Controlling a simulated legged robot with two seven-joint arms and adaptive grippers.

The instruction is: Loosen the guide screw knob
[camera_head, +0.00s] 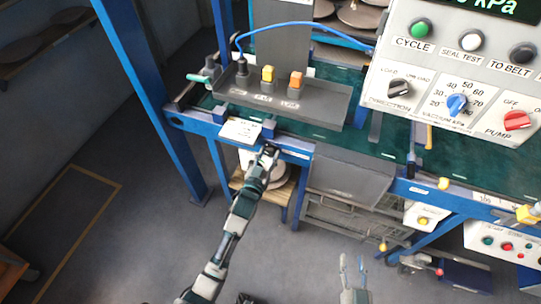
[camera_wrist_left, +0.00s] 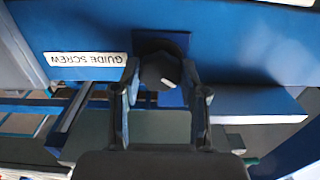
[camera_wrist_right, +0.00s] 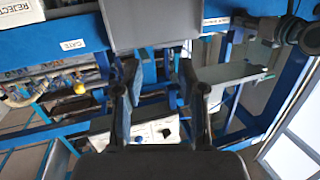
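The guide screw knob (camera_wrist_left: 160,71) is dark and faceted. It sits on the blue frame beside the GUIDE SCREW label (camera_wrist_left: 86,59) in the left wrist view. My left gripper (camera_wrist_left: 162,66) is open, with one finger on each side of the knob; I see no clear contact. In the head view my left gripper (camera_head: 270,150) is at the blue front rail and hides the knob. My right gripper (camera_head: 352,259) is open and empty, low in front of the bench. The right wrist view shows its fingers (camera_wrist_right: 159,66) apart with nothing between them.
The control panel (camera_head: 460,75) is at the right. A grey chute (camera_head: 350,177) hangs in front of the frame. The floor (camera_head: 130,245) in front is mostly clear.

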